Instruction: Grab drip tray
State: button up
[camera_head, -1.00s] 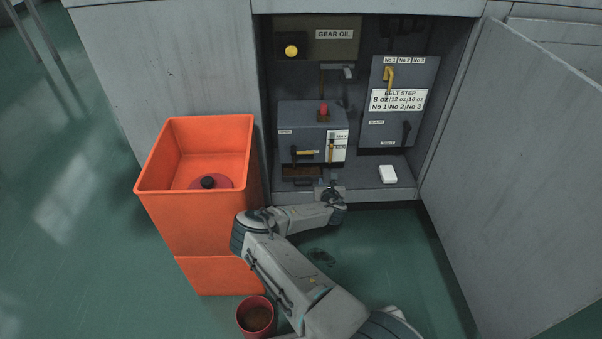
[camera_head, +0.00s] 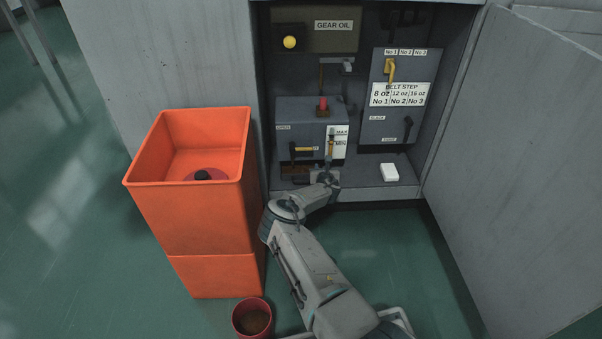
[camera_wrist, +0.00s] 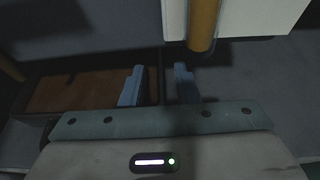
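The drip tray (camera_wrist: 80,92) is a shallow dark tray with a brown inside, low under the grey unit in the cabinet. In the head view only a small part of it (camera_head: 294,171) shows beside my arm. My gripper (camera_wrist: 158,84) is at the tray's right end in the wrist view. Its two blue-grey fingers are apart, with the left finger over the brown inside and the right finger beyond the tray's right edge. That dark edge lies between them; I cannot tell whether either finger touches it.
A yellow tube (camera_wrist: 203,25) hangs close above the right finger. A white block (camera_head: 389,172) lies right on the cabinet floor. An orange bin (camera_head: 208,222) and red bucket (camera_head: 240,318) stand left.

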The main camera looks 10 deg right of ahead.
jog(key=shift+w, duration=0.3)
grip_shut()
